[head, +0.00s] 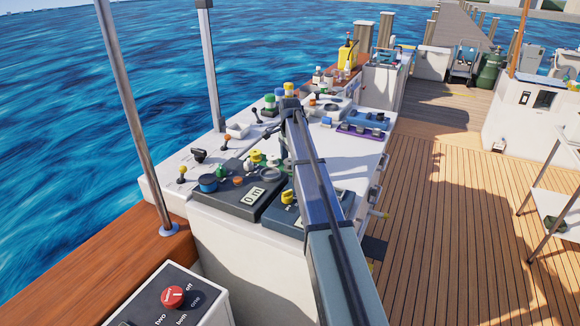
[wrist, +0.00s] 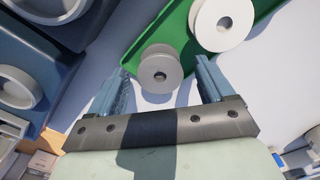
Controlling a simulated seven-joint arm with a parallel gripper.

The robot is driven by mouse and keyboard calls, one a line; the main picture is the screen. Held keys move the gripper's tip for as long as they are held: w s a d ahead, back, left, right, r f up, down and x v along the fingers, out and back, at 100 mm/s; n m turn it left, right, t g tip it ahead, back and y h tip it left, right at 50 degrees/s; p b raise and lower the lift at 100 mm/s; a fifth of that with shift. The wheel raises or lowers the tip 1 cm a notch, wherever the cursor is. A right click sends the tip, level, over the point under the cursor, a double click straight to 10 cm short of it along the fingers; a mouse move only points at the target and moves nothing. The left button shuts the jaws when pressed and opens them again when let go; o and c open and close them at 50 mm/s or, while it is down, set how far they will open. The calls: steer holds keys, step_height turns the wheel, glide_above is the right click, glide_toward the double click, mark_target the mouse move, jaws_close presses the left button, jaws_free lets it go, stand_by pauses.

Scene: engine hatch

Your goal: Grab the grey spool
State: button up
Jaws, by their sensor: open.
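The grey spool (wrist: 161,68) shows in the wrist view, at the edge of a green tray (wrist: 177,30). It lies between the two fingers of my gripper (wrist: 163,77), nearer the fingertip ends, with a gap on each side. My gripper is open and holds nothing. How far the spool lies beyond or below the fingertips I cannot tell. In the head view my arm reaches over the white console (head: 240,240), and I cannot make out the fingers or the grey spool there.
A larger whitish spool (wrist: 222,22) lies on the green tray, up and right of the grey one. Dark blue housings with pale rings (wrist: 15,85) stand at the left of the wrist view. Several knobs, levers and bottles crowd the console. The wooden deck (head: 440,220) at right is mostly clear.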

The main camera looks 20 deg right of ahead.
steer(key=shift+c, duration=0.4)
steer(key=c, duration=1.1)
steer(key=shift+o, duration=0.2)
steer(key=shift+r, duration=0.1)
